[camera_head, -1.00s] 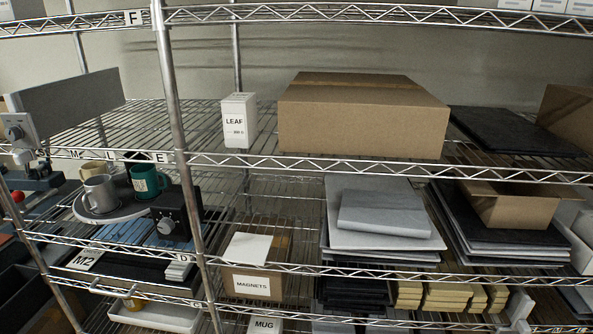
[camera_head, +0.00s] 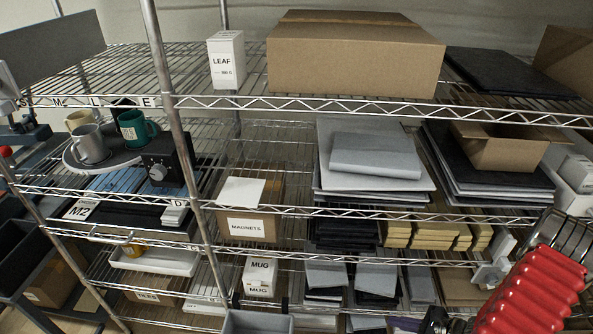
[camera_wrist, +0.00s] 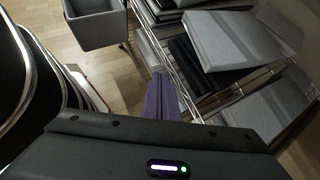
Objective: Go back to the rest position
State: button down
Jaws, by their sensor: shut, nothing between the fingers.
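My gripper (camera_wrist: 162,98) shows in the wrist view as narrow purple fingers standing out from the dark wrist housing. The fingers are together and hold nothing. It is in front of the lower shelves, with a grey bin and the floor beyond it. In the head view, my arm comes in at the lower right corner.
A wire rack fills the head view. A large cardboard box (camera_head: 350,60) and a white LEAF box (camera_head: 226,60) stand on the upper shelf. A MAGNETS box (camera_head: 247,226) and MUG boxes (camera_head: 260,274) stand lower. A grey bin (camera_wrist: 97,25) is near my gripper.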

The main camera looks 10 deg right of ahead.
jog(key=s+a+r+n+h, duration=0.2)
jog(key=a+r+n, duration=0.6)
jog(key=r, duration=0.8)
jog(key=s+a+r+n+g+h, duration=0.1)
jog(key=s+a+r+n+h, duration=0.1)
jog(key=a+r+n, duration=0.7)
jog(key=s+a+r+n+g+h, duration=0.1)
jog(key=a+r+n, duration=0.7)
jog(key=r, duration=1.4)
jog(key=shift+s+a+r+n+h, duration=0.4)
jog(key=shift+s+n+h, duration=0.2)
jog(key=shift+s+n, duration=0.55)
jog(key=shift+s+f, duration=0.1)
